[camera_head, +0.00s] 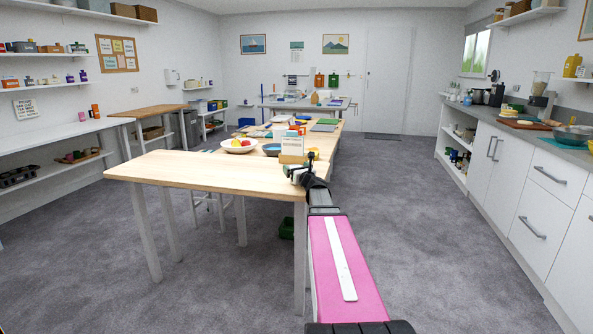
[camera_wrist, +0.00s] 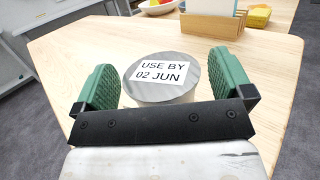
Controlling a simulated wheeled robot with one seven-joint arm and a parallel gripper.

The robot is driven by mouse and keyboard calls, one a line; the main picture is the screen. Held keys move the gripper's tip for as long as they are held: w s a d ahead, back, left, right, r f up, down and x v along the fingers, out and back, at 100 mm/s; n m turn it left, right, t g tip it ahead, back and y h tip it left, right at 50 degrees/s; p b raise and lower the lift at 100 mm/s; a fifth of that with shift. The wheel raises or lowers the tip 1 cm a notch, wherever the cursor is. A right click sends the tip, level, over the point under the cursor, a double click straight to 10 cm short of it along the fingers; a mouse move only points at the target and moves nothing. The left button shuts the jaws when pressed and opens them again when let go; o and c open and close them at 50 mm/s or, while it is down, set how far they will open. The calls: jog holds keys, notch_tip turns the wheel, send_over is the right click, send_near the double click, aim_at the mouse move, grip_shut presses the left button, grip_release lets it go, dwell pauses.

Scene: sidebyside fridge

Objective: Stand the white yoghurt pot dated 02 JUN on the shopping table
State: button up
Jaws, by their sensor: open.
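The yoghurt pot (camera_wrist: 148,91) has a grey lid with a label reading USE BY 02 JUN, and a little of its pale side shows below the lid in the wrist view. It is upright, lid up, over the wooden table (camera_wrist: 75,50); its base is hidden, so contact with the top cannot be seen. My gripper (camera_wrist: 165,64) is open, with one green finger on each side of the pot and a gap visible at the lid. In the head view my gripper (camera_head: 300,173) is at the near right corner of the table (camera_head: 190,172); I cannot make out the pot there.
A wooden holder with white cards (camera_head: 291,150) stands just beyond my gripper. The table's near left part is bare. White cabinets (camera_head: 515,160) line the right wall.

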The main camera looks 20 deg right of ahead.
jog(key=s, duration=0.4)
jog(key=s+d+f, duration=0.1)
jog(key=s, duration=0.6)
jog(key=shift+s+d+f, duration=0.2)
jog(key=shift+s+f, duration=0.2)
